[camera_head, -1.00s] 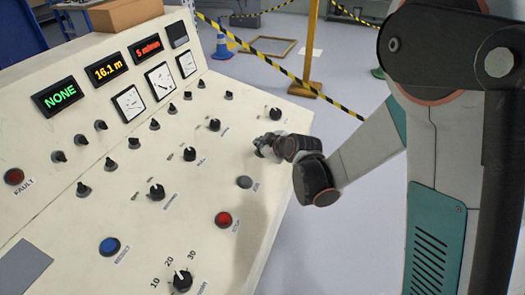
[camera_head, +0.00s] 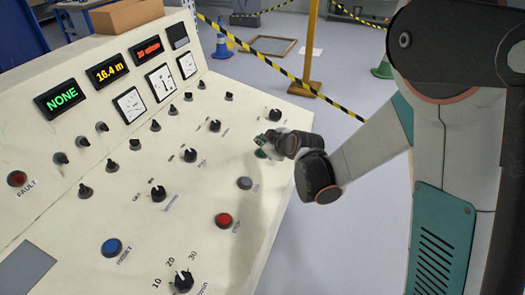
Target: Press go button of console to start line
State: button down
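The cream console (camera_head: 120,215) has a sloping panel that fills the left and middle of the view. A green button (camera_head: 261,154) shows at the panel's right side, partly covered by my gripper; its label cannot be read. My gripper (camera_head: 265,142) is at the end of my arm, right over the upper edge of this button. It is small and dark here, and I cannot tell whether its fingers are open or shut, or whether they touch the button. The displays read NONE in green (camera_head: 62,99), 16.4 m in yellow (camera_head: 107,71) and a red value (camera_head: 147,49), seemingly 20 m/min.
Below the green button are a grey button (camera_head: 244,183) and a red button (camera_head: 223,220). A blue RESET button (camera_head: 112,247) and a red FAULT light (camera_head: 17,178) lie left. Several black knobs stick up.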

jog(key=shift+r, duration=0.1)
jog(key=r+p, duration=0.1)
jog(key=r, duration=0.1)
jog(key=d+r+p, duration=0.1)
jog(key=r+p, duration=0.1)
jog(key=shift+s+r, duration=0.2)
jog(key=shift+r, duration=0.2)
dwell(0.6)
jog(key=s+d+r+m+g+h, duration=0.1)
jog(key=s+d+r+m+h, duration=0.35)
jog(key=s+d+r, duration=0.75)
jog(key=s+d+m, duration=0.4)
jog(key=s, duration=0.5)
jog(key=s+d+m+g, duration=0.1)
jog(key=s+d+m, duration=0.2)
jog(key=s, duration=0.6)
jog(key=shift+s+d+f+m+g+h, duration=0.15)
jog(key=shift+d+f+m+g+h, duration=0.15)
jog(key=shift+d+f+m+h, duration=0.15)
